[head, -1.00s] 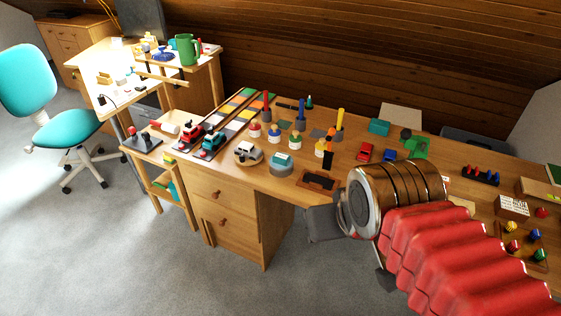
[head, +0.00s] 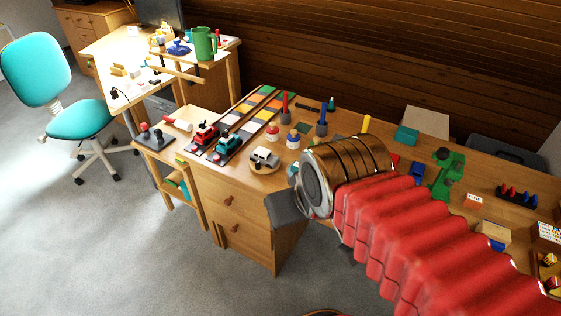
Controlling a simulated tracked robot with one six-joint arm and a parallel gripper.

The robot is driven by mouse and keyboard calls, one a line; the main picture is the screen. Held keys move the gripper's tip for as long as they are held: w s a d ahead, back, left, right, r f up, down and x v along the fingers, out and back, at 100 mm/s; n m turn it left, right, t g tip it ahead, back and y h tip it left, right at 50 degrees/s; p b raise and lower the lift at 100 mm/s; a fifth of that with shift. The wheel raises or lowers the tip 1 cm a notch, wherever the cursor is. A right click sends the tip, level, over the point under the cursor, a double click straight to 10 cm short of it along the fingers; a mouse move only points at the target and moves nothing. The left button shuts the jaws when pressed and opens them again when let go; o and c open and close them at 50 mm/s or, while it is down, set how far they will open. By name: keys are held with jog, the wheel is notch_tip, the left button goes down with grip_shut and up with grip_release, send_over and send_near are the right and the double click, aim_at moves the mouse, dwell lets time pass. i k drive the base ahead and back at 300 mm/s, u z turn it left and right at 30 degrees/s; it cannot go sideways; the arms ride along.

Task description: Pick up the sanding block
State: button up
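My gripper (head: 286,208) shows only as a dark grey part at the end of my arm, low at the front edge of the long workbench (head: 262,187). The metal wrist and red bellows hide most of it, and its fingers cannot be made out. I cannot pick out the sanding block for sure. My arm covers the middle front of the benchtop, where a dark brown block-like thing showed earlier.
A white toy car (head: 264,158), a teal car (head: 227,146) and a red car (head: 205,134) stand left of my arm. Paint jars (head: 293,140) and pen holders (head: 321,128) stand behind. A green clamp-like thing (head: 446,174) is at right. Open floor lies in front.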

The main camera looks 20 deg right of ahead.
aim_at(295, 167)
jog(key=u, duration=0.3)
jog(key=i, duration=1)
jog(key=z, duration=0.2)
